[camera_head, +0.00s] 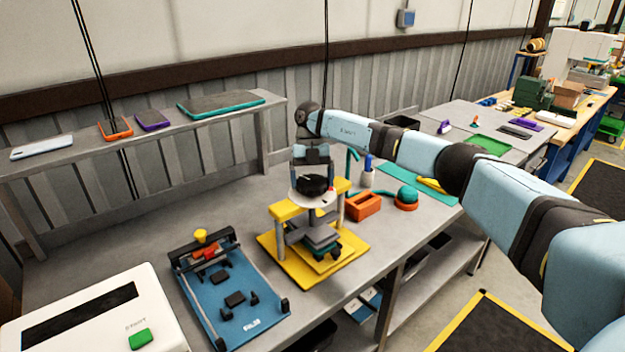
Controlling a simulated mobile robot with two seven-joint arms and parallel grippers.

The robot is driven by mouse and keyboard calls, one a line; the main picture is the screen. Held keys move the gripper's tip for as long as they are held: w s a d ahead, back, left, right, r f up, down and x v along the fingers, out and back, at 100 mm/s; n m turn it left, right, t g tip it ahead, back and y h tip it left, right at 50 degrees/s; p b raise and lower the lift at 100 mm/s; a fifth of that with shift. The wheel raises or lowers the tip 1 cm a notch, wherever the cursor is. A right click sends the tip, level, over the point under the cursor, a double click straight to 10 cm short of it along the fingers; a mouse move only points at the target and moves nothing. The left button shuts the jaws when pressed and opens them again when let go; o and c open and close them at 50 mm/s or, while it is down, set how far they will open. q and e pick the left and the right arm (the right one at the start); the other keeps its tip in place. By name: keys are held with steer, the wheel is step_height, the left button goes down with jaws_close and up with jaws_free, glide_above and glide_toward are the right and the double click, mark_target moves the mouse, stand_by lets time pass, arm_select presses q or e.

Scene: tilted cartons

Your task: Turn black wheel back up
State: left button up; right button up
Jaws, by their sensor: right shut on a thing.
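A small press with a yellow top plate (285,212), grey posts and a yellow base (345,244) stands on the grey workbench. The black wheel (314,189) is on top of the press. My right arm comes in from the right, and its gripper (313,180) points down over the press, shut on the black wheel. The fingers and part of the wheel are hard to make out. Grey plates (320,234) sit under the yellow top. My left gripper is not in view.
A blue fixture board (230,290) with black blocks lies left of the press. An orange bin (363,206), a cup of pens (367,178) and a teal-domed orange item (406,198) stand to its right. A shelf (140,143) with flat devices runs behind. A white machine (95,315) fills the front left.

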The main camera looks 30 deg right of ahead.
steer(key=n+h, duration=0.1)
steer(key=n, duration=0.2)
steer(key=shift+n+h, duration=0.3)
steer(key=n+h, duration=0.1)
steer(key=n, duration=0.2)
steer(key=shift+a+n+b, duration=0.15)
steer(key=shift+n+b, duration=0.15)
steer(key=n+h, duration=0.2)
steer(key=n, duration=0.2)
steer(key=shift+a+n, duration=0.1)
steer(key=shift+n, duration=0.2)
steer(key=n+t+h, duration=0.1)
steer(key=n, duration=0.3)
steer(key=shift+n, duration=0.3)
steer(key=n+t, duration=0.1)
steer(key=n, duration=0.1)
steer(key=n+t+h, duration=0.1)
steer(key=n, duration=0.1)
steer(key=shift+s+a, duration=0.1)
steer(key=shift+s, duration=0.05)
steer(key=n+t, duration=0.1)
steer(key=n, duration=0.3)
steer(key=shift+s, duration=0.1)
steer(key=n+t, duration=0.2)
steer(key=n, duration=0.2)
steer(key=shift+n, duration=0.3)
steer(key=shift+s+n+t+y, duration=0.15)
steer(key=shift+n+t+y, duration=0.45)
steer(key=shift+n, duration=1.2)
